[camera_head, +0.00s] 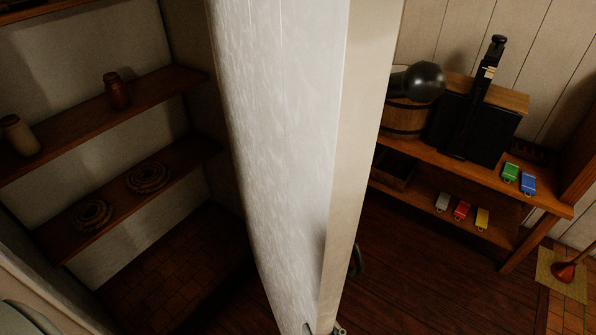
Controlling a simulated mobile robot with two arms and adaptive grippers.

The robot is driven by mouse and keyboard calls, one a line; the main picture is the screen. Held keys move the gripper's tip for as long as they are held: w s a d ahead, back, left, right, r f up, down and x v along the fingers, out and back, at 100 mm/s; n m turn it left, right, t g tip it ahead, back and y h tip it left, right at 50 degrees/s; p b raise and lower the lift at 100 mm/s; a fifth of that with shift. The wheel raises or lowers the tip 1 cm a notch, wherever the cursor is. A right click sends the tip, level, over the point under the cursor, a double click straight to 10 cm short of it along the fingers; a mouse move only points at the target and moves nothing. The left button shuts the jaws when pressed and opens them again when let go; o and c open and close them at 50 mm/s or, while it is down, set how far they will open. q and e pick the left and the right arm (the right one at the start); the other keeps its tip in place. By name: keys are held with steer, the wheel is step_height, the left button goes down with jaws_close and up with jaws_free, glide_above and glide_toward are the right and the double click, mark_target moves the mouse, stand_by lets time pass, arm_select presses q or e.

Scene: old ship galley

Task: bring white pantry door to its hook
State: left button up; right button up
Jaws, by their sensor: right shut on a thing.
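The white pantry door (285,150) stands open in the middle of the view, its pale edge facing me. Its wide white face is turned left toward the pantry. A dark handle (356,261) sticks out on its right side, low down. My right gripper (325,329) shows only as small grey tips at the bottom of the picture, on either side of the door's edge, shut on it. The rest of it is out of the picture. My left gripper is not in view. I cannot make out the hook.
Pantry shelves (110,117) with jars and coiled rope are on the left. A wooden bench (440,163) on the right bears a wooden tub (404,117), a black device (470,120) and small coloured padlocks. Dark plank floor (400,270) lies clear right of the door.

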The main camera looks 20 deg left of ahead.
steer(key=shift+o, duration=0.2)
steer(key=s+a+m+t+h+b, duration=0.1)
steer(key=s+a+b, duration=0.1)
steer(key=s+a, duration=0.4)
steer(key=shift+a, duration=1.1)
